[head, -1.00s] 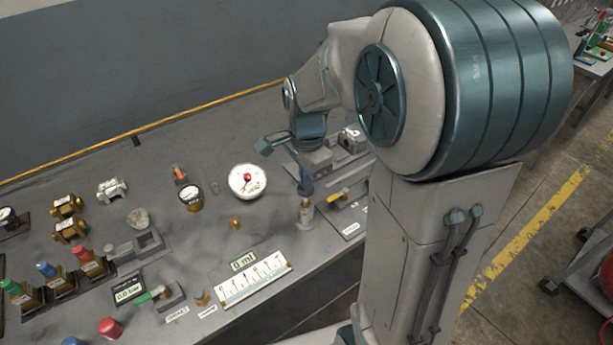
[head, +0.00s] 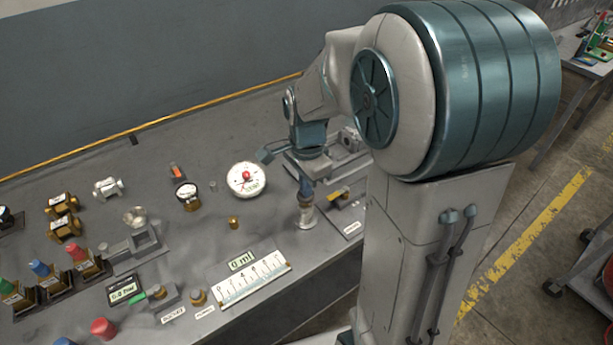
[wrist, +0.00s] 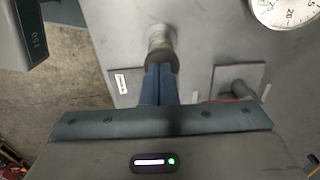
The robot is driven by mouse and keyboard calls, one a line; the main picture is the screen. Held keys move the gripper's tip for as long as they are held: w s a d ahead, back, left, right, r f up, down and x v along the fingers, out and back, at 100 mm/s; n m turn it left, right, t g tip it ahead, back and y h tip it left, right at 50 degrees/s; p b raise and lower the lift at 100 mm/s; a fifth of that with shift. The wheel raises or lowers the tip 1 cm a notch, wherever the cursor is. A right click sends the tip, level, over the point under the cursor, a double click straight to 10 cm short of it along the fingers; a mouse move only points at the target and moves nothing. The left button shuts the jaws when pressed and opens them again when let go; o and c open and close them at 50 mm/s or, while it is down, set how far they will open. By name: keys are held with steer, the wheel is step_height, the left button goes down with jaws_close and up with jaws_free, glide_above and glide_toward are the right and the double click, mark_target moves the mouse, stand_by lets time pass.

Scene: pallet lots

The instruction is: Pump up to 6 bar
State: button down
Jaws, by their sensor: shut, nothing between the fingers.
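My gripper (head: 304,198) is shut and empty, pointing down onto the top of a short upright cylinder (head: 307,217) near the bench's front edge. In the wrist view, the closed blue fingers (wrist: 160,72) meet the dark cap of this pale cylinder (wrist: 161,38). I cannot tell if they press on it or just touch it. A large round white gauge (head: 246,179) with a red centre lies to the left; part of its dial shows in the wrist view (wrist: 290,10). A small display (head: 125,291) at the front left reads in bar, apparently near 0, too blurred to be sure.
A yellow-handled piece (head: 338,194) sits just right of the cylinder, with a label plate in front.

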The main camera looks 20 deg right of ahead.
steer(key=shift+s+r+p, duration=0.1)
steer(key=shift+r+p, duration=0.2)
step_height(320, 180, up, 13)
steer(key=p, duration=0.2)
steer(key=shift+r, duration=0.2)
stand_by(1.3)
